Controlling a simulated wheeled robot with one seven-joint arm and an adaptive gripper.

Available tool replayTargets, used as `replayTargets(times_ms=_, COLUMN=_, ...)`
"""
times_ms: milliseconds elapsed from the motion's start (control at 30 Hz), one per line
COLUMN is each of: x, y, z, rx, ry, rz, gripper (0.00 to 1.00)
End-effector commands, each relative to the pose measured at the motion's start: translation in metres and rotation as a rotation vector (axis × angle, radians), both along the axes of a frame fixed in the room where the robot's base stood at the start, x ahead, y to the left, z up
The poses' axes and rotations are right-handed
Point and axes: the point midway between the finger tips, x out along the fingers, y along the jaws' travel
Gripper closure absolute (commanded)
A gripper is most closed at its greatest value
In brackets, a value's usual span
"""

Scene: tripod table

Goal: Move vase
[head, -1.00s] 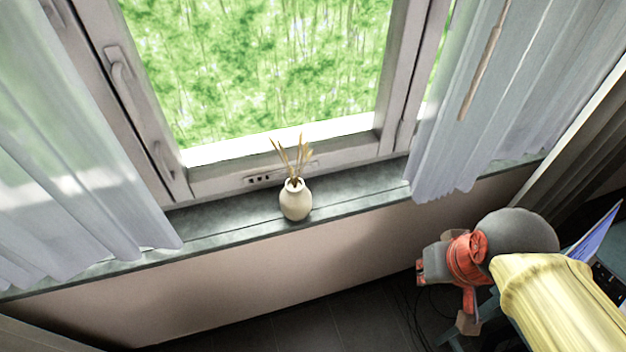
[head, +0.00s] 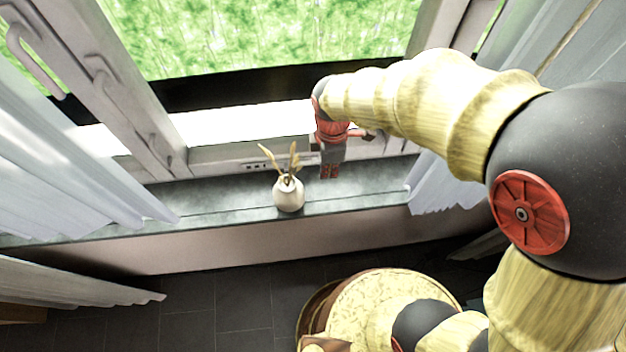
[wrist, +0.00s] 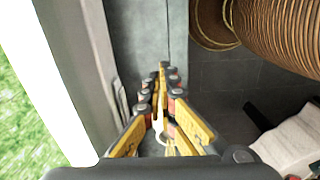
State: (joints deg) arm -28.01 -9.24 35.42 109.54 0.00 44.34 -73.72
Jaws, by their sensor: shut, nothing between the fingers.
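The cream vase (head: 288,196) stands upright on the grey window sill (head: 230,196) in the head view, with dried tan stems in its neck. My gripper (head: 329,174) points down over the sill, just right of the vase and slightly nearer the window. It is shut, empty and apart from the vase. In the wrist view my gripper's fingers (wrist: 163,72) come together over the sill. A pale rounded shape behind the fingers there may be the vase, but they hide most of it.
The window frame (head: 215,158) rises behind the sill. Sheer curtains hang at the left (head: 70,150) and right (head: 445,185). The sill left of the vase is clear. The dark tiled floor (head: 215,300) lies below.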

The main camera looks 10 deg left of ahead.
Motion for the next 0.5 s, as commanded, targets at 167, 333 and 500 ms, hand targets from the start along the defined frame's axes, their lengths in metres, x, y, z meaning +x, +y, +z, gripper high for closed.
replayTargets(times_ms=167, x=0.0, y=0.0, z=-0.008, rx=0.0, ry=0.001, rz=0.035, gripper=1.0)
replayTargets(times_ms=333, x=0.0, y=-0.001, z=-0.034, rx=-0.001, ry=0.002, rz=0.033, gripper=1.0)
replayTargets(times_ms=500, x=-0.001, y=-0.001, z=-0.069, rx=-0.002, ry=0.003, rz=0.032, gripper=1.0)
